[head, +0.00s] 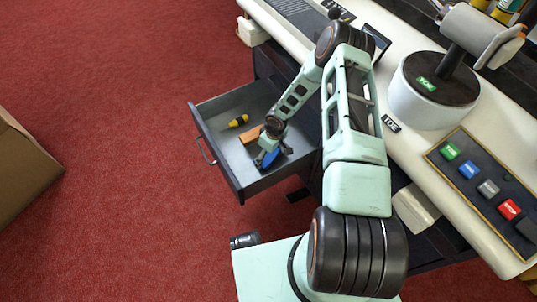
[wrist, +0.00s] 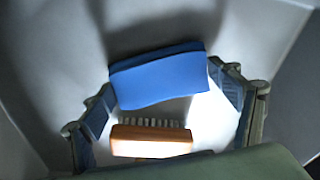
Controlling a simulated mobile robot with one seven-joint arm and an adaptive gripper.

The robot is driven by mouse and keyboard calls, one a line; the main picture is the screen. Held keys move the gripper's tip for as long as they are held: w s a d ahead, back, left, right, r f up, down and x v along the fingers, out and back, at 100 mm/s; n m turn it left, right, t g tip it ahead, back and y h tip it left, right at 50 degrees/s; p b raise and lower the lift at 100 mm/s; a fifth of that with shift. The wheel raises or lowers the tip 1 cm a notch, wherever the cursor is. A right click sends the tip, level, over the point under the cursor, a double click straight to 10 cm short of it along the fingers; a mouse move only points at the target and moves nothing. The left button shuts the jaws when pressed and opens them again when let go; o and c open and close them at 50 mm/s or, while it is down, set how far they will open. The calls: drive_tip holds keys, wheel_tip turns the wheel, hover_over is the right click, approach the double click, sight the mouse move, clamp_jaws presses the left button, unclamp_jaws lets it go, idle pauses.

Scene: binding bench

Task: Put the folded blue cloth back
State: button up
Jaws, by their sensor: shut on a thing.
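The folded blue cloth (head: 271,159) is inside the open grey drawer (head: 240,192). My gripper (head: 268,156) reaches down into the drawer and is shut on the cloth. In the wrist view the cloth (wrist: 160,78) spans the space between the two fingertips of my gripper (wrist: 165,85). I cannot tell whether the cloth touches the drawer floor. Part of it is hidden by the gripper in the head view.
A wooden brush (head: 249,134) lies in the drawer close to the cloth, and a yellow and black tool (head: 238,121) lies farther back. The white bench (head: 406,160) with its button panel (head: 490,190) stands at right. A cardboard box (head: 22,165) is at far left.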

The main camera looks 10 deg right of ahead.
sight(272, 158)
drive_tip(key=o, duration=1)
drive_tip(key=shift+f, duration=0.1)
drive_tip(key=r+p, duration=0.1)
drive_tip(key=r, duration=0.3)
drive_tip(key=s+r+p, duration=0.1)
drive_tip(key=r, duration=0.3)
drive_tip(key=d+r+p, duration=0.1)
drive_tip(key=r+p, duration=0.1)
drive_tip(key=r, duration=0.2)
drive_tip(key=shift+s+d+r, duration=0.1)
drive_tip(key=shift+s, duration=0.1)
